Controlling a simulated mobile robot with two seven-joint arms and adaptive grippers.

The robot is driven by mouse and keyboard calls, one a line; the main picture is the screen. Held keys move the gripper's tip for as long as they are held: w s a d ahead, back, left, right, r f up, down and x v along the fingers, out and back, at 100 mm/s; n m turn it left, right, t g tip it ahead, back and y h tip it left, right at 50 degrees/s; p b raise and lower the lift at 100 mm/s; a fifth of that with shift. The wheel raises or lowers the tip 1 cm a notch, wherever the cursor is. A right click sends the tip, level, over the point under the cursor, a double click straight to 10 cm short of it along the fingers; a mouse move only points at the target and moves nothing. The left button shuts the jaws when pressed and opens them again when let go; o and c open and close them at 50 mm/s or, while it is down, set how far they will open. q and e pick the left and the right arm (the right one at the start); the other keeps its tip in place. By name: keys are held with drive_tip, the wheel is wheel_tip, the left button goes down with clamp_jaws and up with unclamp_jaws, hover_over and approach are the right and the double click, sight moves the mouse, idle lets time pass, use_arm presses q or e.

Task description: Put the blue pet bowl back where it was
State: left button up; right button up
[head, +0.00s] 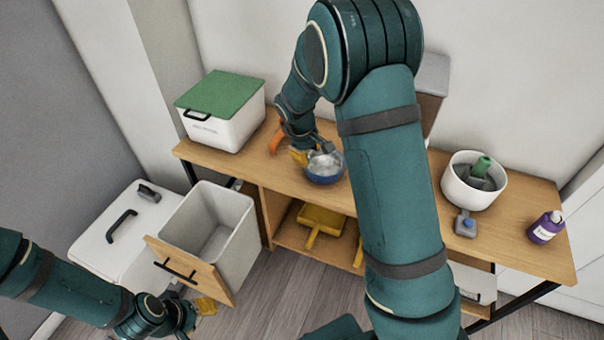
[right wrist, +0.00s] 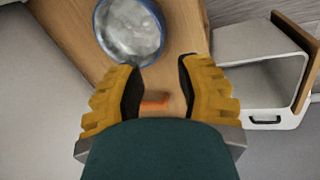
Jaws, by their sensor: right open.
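The blue pet bowl (head: 325,175) sits upright on the wooden counter, with a pale, shiny inside. It also shows at the top of the right wrist view (right wrist: 160,40). My right gripper (head: 300,157) is beside the bowl, on its left in the head view. In the right wrist view its yellow fingers (right wrist: 158,70) are spread apart, with the bowl beyond their tips and nothing held. My left gripper (head: 199,307) is low by the open drawer at the lower left; its fingers are partly hidden, so its opening is unclear.
An orange object (head: 276,141) lies by my right gripper. A green-lidded white box (head: 222,110) stands at the counter's left end. A white tub (head: 473,187), grey bottle (head: 465,225) and purple bottle (head: 545,229) stand right. The pulled-out bin drawer (head: 220,230) and yellow dustpan (head: 320,218) are below.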

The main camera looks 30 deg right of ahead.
drive_tip(key=s+a+f+m+y, duration=0.1)
drive_tip(key=s+a+f+y, duration=0.1)
drive_tip(key=s+a+f, duration=0.3)
drive_tip(key=s+a+f+m+y, duration=0.1)
drive_tip(key=s+a+f, duration=0.3)
drive_tip(key=f, duration=0.4)
drive_tip(key=s+a+f+m+y, duration=0.3)
drive_tip(key=s+a+f+m, duration=0.1)
drive_tip(key=s+a, duration=0.7)
drive_tip(key=shift+s+m+y, duration=0.3)
drive_tip(key=shift+s+m, duration=0.3)
drive_tip(key=shift+s, duration=0.25)
